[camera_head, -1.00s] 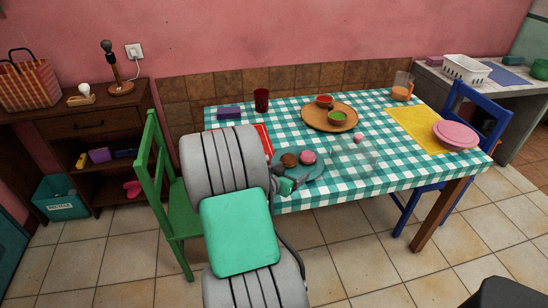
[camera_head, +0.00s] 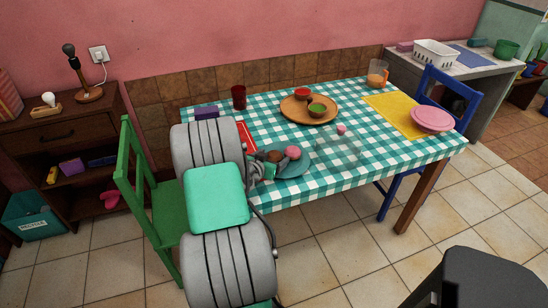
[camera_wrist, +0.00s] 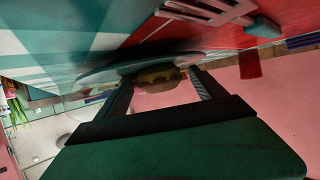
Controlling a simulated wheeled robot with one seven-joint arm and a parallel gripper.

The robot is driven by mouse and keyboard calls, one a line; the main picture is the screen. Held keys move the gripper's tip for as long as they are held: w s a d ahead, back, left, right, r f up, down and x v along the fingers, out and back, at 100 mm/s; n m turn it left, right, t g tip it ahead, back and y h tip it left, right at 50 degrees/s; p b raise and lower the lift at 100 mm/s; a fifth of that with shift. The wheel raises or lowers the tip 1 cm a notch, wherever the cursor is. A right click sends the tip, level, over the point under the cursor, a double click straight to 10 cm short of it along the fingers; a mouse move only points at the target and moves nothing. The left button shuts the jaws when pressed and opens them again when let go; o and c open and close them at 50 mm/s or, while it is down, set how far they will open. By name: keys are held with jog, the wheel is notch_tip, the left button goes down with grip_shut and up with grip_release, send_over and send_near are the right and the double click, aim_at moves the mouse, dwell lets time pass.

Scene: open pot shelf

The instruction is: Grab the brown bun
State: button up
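The brown bun (camera_head: 274,156) sits on the teal plate (camera_head: 296,171) near the table's front left, beside a pink-topped bun (camera_head: 293,152). My gripper (camera_head: 270,163) is low at the plate's left side, right by the brown bun. In the wrist view, the brown bun (camera_wrist: 156,78) shows between the two spread fingertips of my gripper (camera_wrist: 160,80). The fingers look open, with small gaps beside the bun; contact cannot be made out. My arm hides part of the plate's left side in the head view.
A red napkin (camera_head: 246,137) lies left of the plate, with a fork (camera_wrist: 215,10) on it in the wrist view. A wooden tray (camera_head: 296,112) with bowls and a red cup (camera_head: 239,97) stand behind. A green chair (camera_head: 165,212) is close left of my arm.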

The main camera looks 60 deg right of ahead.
jog(key=c, duration=1.3)
jog(key=shift+c, duration=0.8)
jog(key=shift+r, duration=0.1)
